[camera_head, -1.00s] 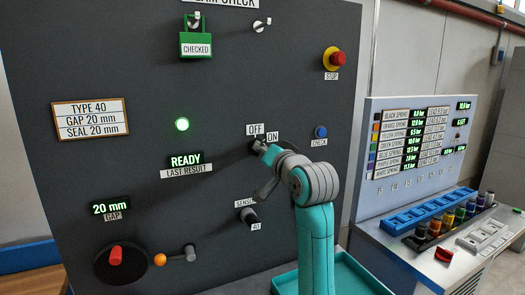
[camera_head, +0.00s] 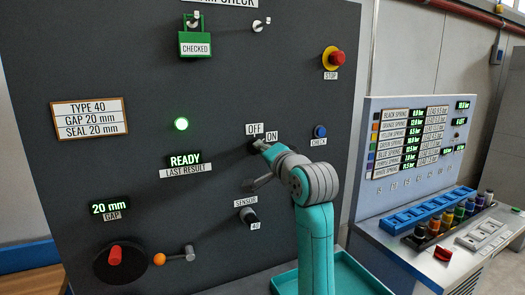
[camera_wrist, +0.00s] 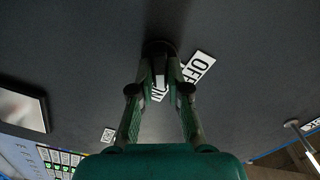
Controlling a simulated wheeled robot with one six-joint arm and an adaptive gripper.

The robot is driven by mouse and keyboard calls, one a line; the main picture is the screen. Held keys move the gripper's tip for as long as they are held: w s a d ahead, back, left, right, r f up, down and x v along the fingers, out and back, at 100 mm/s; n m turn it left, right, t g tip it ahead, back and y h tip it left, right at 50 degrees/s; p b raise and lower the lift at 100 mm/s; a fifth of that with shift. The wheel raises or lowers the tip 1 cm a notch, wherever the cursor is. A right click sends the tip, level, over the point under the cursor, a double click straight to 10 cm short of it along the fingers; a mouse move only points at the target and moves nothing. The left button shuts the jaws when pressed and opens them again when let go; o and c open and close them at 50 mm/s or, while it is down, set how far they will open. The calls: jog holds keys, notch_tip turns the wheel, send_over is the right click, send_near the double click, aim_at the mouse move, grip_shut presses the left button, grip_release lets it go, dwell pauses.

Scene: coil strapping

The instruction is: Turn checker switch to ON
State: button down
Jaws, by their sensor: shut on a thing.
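The checker switch (camera_wrist: 158,47) is a dark round knob on the dark panel, between the OFF label (camera_head: 255,129) and the ON label (camera_head: 271,137). My gripper (camera_head: 259,146) reaches the panel there, and its fingers largely cover the knob in the head view. In the wrist view my gripper (camera_wrist: 159,55) has both fingertips closed in on the knob. The labels show upside down and partly covered beside the fingers. I cannot tell exactly which label the knob points to.
The sensor knob (camera_head: 249,216) sits just below my gripper, and the blue check button (camera_head: 320,131) is to its right. The red stop button (camera_head: 333,58) is above right. A teal tray (camera_head: 345,270) lies below.

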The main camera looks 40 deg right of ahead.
jog(key=c, duration=1.1)
grip_release()
jog(key=shift+c, duration=0.2)
jog(key=shift+s, duration=0.1)
jog(key=v, duration=1.2)
